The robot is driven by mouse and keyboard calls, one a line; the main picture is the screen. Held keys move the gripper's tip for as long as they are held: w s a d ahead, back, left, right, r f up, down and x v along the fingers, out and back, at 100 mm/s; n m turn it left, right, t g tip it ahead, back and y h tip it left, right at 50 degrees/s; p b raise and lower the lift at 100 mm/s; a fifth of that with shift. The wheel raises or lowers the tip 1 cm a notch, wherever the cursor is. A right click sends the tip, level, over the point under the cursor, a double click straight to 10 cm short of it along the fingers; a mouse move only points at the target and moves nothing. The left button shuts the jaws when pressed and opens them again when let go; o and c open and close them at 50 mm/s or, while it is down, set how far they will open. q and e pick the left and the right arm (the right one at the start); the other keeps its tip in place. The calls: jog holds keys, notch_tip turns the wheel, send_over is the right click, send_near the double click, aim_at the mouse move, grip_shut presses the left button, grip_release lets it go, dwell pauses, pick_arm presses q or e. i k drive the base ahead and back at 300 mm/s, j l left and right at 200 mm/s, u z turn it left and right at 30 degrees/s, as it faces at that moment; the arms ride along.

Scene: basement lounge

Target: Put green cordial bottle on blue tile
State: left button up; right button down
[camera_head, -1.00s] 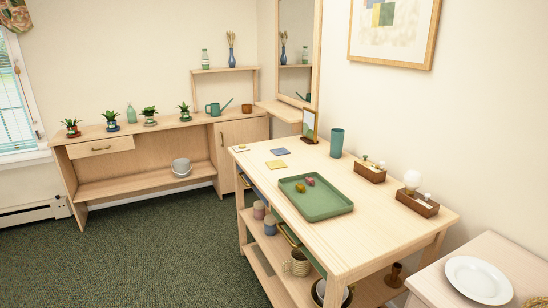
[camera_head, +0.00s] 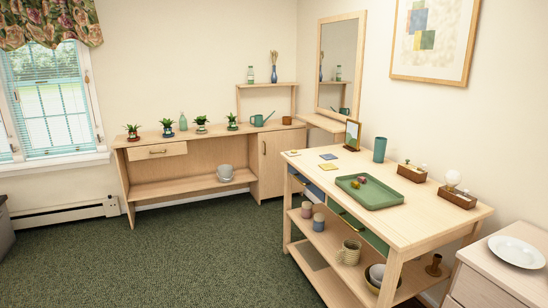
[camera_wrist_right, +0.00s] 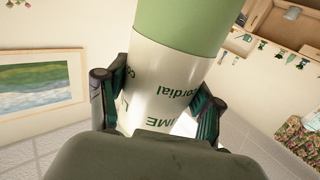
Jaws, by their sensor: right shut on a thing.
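The green cordial bottle (camera_wrist_right: 180,60) fills the middle of the right wrist view, with a white label reading "cordial" and "LIME". My right gripper (camera_wrist_right: 155,100) is shut on it, a finger on each side. The bottle and both grippers are outside the head view. The blue tile (camera_head: 329,156) lies flat on the wooden table (camera_head: 440,222), near its far left end, with a yellow tile (camera_head: 328,167) just in front of it. Nothing stands on the blue tile.
A green tray (camera_head: 395,198) with small items lies right of the tiles. A picture frame (camera_head: 352,135), a teal cup (camera_head: 380,149) and two wooden boxes line the table's back. Open carpet (camera_head: 200,250) lies left of the table.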

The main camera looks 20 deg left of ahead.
aim_at(329, 156)
jog(key=i+j+u, duration=0.3)
jog(key=i, duration=0.25)
jog(key=i+j+u, duration=0.1)
jog(key=i+u, duration=0.15)
jog(key=i, duration=0.3)
jog(key=i+j, duration=0.15)
jog(key=i, duration=0.55)
jog(key=i+j, duration=0.1)
jog(key=i, duration=0.6)
jog(key=i+j, duration=0.15)
jog(key=i, duration=0.55)
